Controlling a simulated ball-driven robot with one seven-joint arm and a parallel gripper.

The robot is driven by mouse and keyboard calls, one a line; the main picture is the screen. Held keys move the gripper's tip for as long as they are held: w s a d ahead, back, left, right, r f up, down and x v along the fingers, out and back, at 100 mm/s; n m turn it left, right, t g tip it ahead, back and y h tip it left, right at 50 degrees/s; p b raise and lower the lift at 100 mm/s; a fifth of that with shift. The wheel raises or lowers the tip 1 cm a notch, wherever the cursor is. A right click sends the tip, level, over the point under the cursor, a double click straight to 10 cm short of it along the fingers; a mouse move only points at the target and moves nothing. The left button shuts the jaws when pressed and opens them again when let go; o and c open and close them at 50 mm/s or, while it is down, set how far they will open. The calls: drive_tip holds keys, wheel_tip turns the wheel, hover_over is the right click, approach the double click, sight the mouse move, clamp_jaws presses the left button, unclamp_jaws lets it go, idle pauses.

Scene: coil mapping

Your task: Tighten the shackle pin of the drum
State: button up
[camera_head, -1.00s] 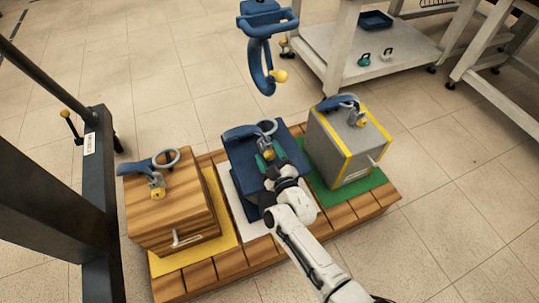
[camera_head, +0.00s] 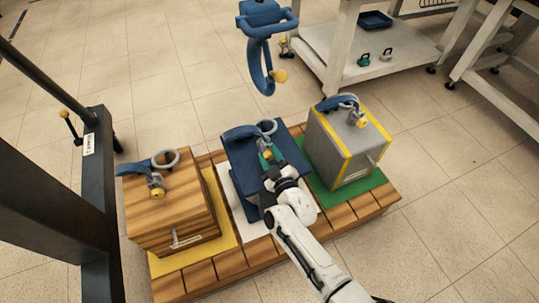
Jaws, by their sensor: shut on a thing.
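Three loads stand on a wooden pallet. The middle one is a dark blue load (camera_head: 240,163), which I take to be the drum.
A wooden crate (camera_head: 168,210) stands on the left and a grey box with yellow edges (camera_head: 335,150) on the right, each with a grey shackle and yellow pin head. A blue hook (camera_head: 257,65) hangs above. A dark post (camera_head: 97,170) stands left. Floor in front right is clear.

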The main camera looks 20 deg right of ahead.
drive_tip(key=shift+a+r+m, duration=0.15)
drive_tip(key=shift+r+m, duration=0.1)
drive_tip(key=shift+m, duration=0.05)
drive_tip(key=o, duration=1)
drive_tip(key=shift+o, duration=0.2)
drive_tip(key=shift+f, duration=0.1)
drive_tip(key=shift+s, duration=0.1)
drive_tip(key=s+p, duration=0.3)
drive_tip(key=s, duration=0.7)
drive_tip(key=shift+s, duration=0.3)
